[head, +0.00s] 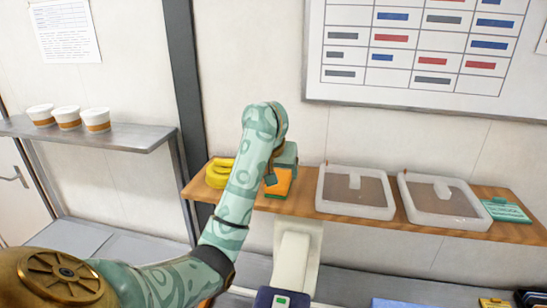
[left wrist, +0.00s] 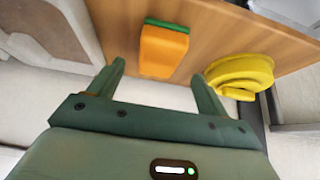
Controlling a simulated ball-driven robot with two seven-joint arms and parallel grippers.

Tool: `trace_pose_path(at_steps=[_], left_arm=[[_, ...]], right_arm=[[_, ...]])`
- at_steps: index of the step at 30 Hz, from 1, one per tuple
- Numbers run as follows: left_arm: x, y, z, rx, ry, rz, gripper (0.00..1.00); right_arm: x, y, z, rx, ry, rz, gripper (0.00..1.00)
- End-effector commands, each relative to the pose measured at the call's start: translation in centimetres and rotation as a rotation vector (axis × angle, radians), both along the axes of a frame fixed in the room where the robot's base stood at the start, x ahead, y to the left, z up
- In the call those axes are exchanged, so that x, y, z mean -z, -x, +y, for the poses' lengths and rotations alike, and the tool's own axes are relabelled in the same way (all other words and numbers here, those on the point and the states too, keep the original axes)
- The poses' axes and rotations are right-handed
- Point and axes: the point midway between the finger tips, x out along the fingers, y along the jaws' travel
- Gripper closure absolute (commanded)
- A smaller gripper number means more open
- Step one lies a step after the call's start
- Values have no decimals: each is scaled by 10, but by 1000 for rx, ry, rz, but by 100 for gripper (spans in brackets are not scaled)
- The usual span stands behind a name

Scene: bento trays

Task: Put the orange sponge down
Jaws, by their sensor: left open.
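The orange sponge (head: 281,184), an orange block with a green layer, rests on the wooden shelf (head: 325,222) in the head view, partly hidden behind my left gripper (head: 272,176). In the left wrist view the sponge (left wrist: 163,52) lies on the wooden surface (left wrist: 206,38), just ahead of the fingertips and roughly centred between them. My left gripper (left wrist: 159,74) is open, with a clear gap around the sponge and nothing between the fingers. My right gripper does not show in either view.
A yellow coiled object (head: 216,174) is close beside the sponge, near one finger in the left wrist view (left wrist: 242,72). A grey shelf (head: 110,139) at left holds several cups (head: 68,119).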

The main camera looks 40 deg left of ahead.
Motion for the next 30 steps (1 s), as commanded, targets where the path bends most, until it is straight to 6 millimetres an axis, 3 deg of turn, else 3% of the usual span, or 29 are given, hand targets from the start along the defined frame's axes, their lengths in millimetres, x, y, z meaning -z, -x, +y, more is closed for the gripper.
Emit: trace_pose_path(at_steps=[3,9,30], left_arm=[[-30,12,-5,-2,-5,-4,22],[-48,22,-12,0,-1,-3,22],[-48,24,-13,0,0,-3,22]], right_arm=[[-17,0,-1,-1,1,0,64],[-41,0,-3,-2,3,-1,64],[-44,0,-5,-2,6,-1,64]])
